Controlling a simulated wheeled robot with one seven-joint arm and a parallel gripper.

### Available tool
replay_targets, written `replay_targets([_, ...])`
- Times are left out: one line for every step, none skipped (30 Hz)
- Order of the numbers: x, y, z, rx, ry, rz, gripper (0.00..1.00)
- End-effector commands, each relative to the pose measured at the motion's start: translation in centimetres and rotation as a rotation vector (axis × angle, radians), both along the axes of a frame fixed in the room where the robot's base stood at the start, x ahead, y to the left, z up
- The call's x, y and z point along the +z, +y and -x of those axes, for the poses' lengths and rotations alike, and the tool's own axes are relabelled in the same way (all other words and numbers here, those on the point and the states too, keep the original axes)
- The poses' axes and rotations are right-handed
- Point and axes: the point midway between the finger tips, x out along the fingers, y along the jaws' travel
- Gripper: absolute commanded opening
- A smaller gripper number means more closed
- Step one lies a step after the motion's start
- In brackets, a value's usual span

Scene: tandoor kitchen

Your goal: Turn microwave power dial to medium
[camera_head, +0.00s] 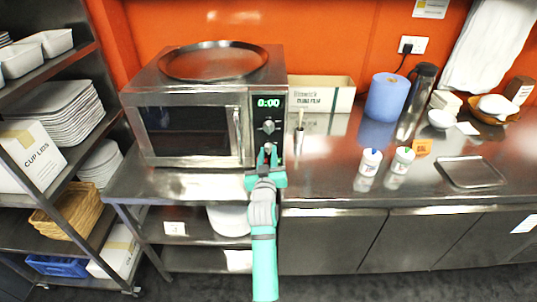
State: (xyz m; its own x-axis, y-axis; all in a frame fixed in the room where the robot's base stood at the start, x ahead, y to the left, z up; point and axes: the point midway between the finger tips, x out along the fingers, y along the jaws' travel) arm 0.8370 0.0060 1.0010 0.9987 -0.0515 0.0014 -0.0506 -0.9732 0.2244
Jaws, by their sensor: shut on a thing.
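The steel microwave (184,92) stands on the counter at the left of the view, its dark door closed. Its control panel at the right of the door has a display reading 0:00 (268,102) and an upper dial (269,126). My gripper (267,150) is at the panel just below that dial, facing the microwave. It is shut on the lower dial, which its fingers mostly hide. I cannot read the dial markings or tell which dial sets power.
A round steel tray (213,60) lies on top of the microwave. A film box (322,94) and a blue roll (387,97) stand to its right, with two small lidded tubs (369,163) nearer the counter's front. A rack (92,135) of trays and boxes is at the left.

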Motion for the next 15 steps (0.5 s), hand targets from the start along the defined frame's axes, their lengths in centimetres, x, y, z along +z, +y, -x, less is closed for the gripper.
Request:
replay_targets([0.02,-0.02,-0.04,0.0,0.0,0.016,0.01])
replay_targets([0.03,-0.03,-0.04,-0.001,-0.001,0.027,0.01])
replay_targets([0.03,-0.05,-0.05,0.0,-0.001,0.047,0.01])
replay_targets([0.03,-0.06,-0.06,0.0,-0.001,0.063,0.01])
replay_targets([0.04,-0.09,-0.06,-0.001,-0.001,0.082,0.01])
replay_targets([0.05,-0.12,-0.06,-0.001,-0.002,0.108,0.01])
replay_targets([0.05,-0.13,-0.06,-0.001,-0.002,0.13,0.01])
replay_targets([0.06,-0.13,-0.07,-0.001,-0.002,0.153,0.01])
replay_targets([0.07,-0.13,-0.07,-0.001,-0.002,0.186,0.01])
replay_targets([0.07,-0.14,-0.07,-0.001,-0.003,0.212,0.01])
replay_targets([0.07,-0.19,-0.08,-0.002,-0.002,0.24,0.02])
replay_targets([0.07,-0.21,-0.08,-0.002,-0.002,0.277,0.01])
replay_targets([0.07,-0.18,-0.08,-0.001,-0.003,0.306,0.01])
replay_targets([0.06,-0.13,-0.08,-0.001,-0.002,0.335,0.01])
replay_targets([0.05,-0.15,-0.08,-0.001,-0.002,0.374,0.01])
